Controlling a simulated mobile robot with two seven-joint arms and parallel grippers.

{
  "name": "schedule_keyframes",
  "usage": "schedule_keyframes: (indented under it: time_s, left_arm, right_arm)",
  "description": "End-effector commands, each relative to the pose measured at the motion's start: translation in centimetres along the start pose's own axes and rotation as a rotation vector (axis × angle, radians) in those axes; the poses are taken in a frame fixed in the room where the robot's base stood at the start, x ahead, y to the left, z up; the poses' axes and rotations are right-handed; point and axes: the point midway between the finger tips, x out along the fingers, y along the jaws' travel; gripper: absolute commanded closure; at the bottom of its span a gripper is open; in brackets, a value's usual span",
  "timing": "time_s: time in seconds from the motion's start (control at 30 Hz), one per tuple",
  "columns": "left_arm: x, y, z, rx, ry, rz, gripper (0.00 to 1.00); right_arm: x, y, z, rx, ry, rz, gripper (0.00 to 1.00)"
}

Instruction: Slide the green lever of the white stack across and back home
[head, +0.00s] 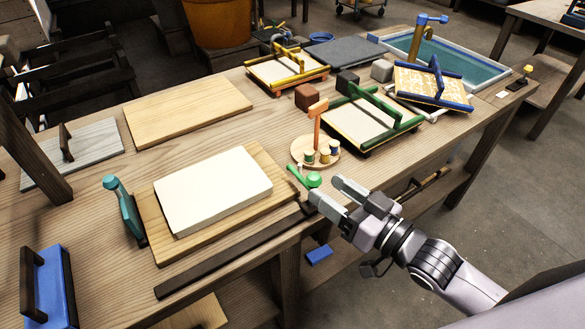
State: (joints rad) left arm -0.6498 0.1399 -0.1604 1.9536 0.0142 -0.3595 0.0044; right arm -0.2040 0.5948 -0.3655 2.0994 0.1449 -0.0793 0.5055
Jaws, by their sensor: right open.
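The white stack (213,190) is a thick cream-white block of sheets lying on a wooden board (160,233) on the table. A green lever with a round knob (313,180) is at the table's front edge, to the right of the stack; its thin green arm reaches up and left. My right gripper (328,192) comes in from the lower right. Its jaws are open and empty, with the fingertips just short of the knob; whether one touches it I cannot tell. My left gripper is not in view.
A round stand (325,158) with small pots and an orange post is close behind the lever. A green-framed mould (352,118) lies farther right. A teal-handled tool (121,205) stands left of the stack. A dark rail (215,262) runs along the front edge.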

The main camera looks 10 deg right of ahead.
Motion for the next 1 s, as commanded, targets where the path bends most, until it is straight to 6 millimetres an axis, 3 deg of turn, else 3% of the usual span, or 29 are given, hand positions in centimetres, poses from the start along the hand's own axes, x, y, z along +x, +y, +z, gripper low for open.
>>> schedule_keyframes:
  time_s: [0.6,1.0]
  left_arm:
    - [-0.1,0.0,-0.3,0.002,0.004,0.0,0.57]
    - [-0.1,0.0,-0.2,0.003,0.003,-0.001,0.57]
  right_arm:
    - [6.3,0.0,-0.1,-0.001,0.001,0.002,0.42]
    - [7.0,0.0,0.0,-0.001,-0.001,0.001,0.42]
